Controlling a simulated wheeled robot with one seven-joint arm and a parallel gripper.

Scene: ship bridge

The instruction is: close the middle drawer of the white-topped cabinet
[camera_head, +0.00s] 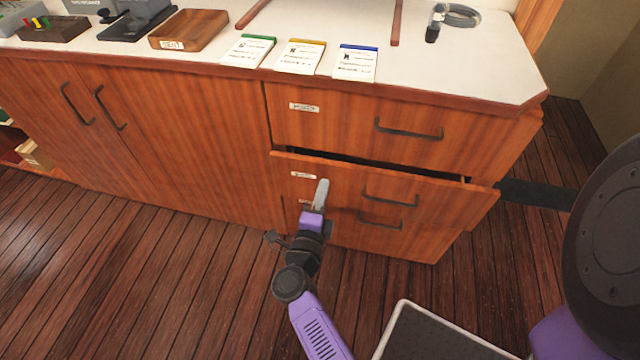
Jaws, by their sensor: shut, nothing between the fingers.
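The white-topped cabinet (185,160) has a wooden front with a stack of drawers on its right side. The middle drawer (443,192) stands partly pulled out, with a dark gap along its top edge. Its dark bar handle (392,199) is right of centre in the picture. My gripper (322,184) is shut and empty, in front of the left part of the drawer front, left of the handle. I cannot tell whether its tips touch the drawer. The gripper hides part of the drawer's label and lower left front.
The top drawer (345,118) is shut. The lower drawer's handle (380,221) shows just under the middle one. The wooden floor (150,265) at left is clear.

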